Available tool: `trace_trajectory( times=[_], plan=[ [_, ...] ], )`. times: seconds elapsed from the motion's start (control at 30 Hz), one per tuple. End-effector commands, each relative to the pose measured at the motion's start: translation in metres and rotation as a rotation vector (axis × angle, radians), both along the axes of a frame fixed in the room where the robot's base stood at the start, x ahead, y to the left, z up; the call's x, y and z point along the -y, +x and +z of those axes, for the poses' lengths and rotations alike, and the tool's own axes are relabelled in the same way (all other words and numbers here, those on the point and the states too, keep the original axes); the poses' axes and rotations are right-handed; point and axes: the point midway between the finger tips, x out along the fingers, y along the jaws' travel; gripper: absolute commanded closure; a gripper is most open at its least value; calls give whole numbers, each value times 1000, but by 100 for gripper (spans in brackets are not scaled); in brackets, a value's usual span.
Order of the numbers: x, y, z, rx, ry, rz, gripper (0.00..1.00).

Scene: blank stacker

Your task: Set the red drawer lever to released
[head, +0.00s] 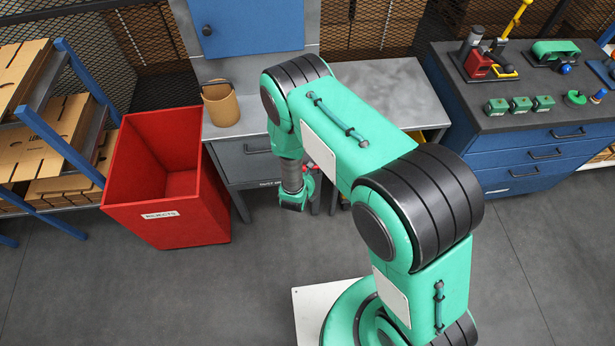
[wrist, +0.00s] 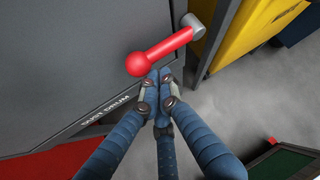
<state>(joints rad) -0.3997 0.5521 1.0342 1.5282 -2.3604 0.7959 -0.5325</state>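The red drawer lever (wrist: 160,52) shows in the wrist view, a red rod with a rounded end at lower left. Its other end joins a grey round pivot (wrist: 193,25) near the right edge of a dark grey drawer front (wrist: 75,60). My gripper (wrist: 158,77) has its blue fingers together, just below and right of the lever's rounded end. The tips are very close to the lever; whether they touch it is unclear. Nothing shows between the fingers. In the head view my gripper (head: 294,200) hangs in front of the workbench, and my arm hides part of that area.
A red bin (head: 165,225) stands left of the grey workbench (head: 385,85), which bears a tan bucket (head: 222,105). A yellow surface (wrist: 240,30) lies right of the lever. A blue cabinet (head: 540,160) with tools stands at right. Open floor (head: 130,290) lies in front.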

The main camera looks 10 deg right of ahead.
Motion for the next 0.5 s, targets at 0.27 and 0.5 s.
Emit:
trace_trajectory(
  times=[0.27, 0.5],
  plan=[
    [0, 0, 4, 1, 0, 0, 100],
    [0, 1, 11, 1, 0, 0, 100]
  ],
)
